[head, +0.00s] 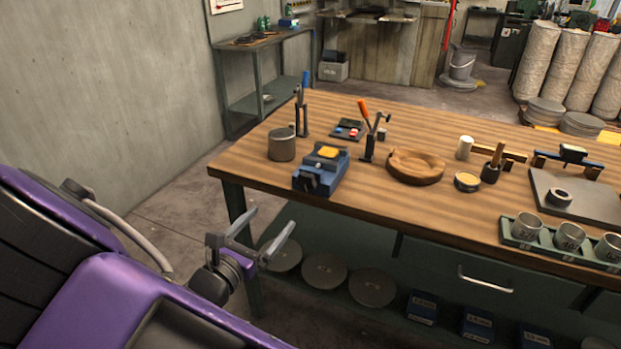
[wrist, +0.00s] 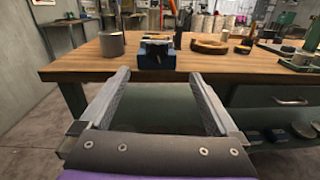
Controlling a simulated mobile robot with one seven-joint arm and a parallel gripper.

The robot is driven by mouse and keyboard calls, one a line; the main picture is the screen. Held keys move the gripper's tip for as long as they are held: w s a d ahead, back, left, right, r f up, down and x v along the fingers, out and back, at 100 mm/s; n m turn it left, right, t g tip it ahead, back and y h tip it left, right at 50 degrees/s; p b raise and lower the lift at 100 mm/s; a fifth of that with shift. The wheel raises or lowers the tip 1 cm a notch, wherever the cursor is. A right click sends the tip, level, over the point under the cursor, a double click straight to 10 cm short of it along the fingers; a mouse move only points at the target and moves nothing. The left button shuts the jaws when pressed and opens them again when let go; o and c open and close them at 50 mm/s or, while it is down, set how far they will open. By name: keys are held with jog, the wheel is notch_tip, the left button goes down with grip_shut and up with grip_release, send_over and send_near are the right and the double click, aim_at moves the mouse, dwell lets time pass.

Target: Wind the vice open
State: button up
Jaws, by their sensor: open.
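A blue vice (head: 322,170) stands on the wooden workbench near its front left corner, with a yellow piece (head: 327,152) at its top. A dark part (head: 308,182) at the vice's front faces the bench edge; I cannot make out a handle clearly. The vice also shows ahead in the wrist view (wrist: 157,55), centred beyond my fingers. My gripper (head: 266,238) is open and empty, in front of the bench's left end and below its top, apart from the vice. Both fingers show in the wrist view (wrist: 158,88) with clear space between them.
The workbench (head: 235,170) carries a grey pot (head: 282,145) left of the vice, with a round wooden piece (head: 416,166) and an upright tool stand (head: 369,140) to the right. A lower shelf holds round discs (head: 324,272). Floor is free left of the bench.

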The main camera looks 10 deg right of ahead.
jog(key=f, duration=0.1)
jog(key=b, duration=0.2)
send_near(305, 181)
jog(key=shift+n+t+y, duration=0.3)
jog(key=shift+n+y, duration=0.1)
jog(key=x, duration=0.9)
jog(key=shift+d, duration=0.2)
jog(key=c, duration=1.4)
jog(key=shift+p, duration=0.3)
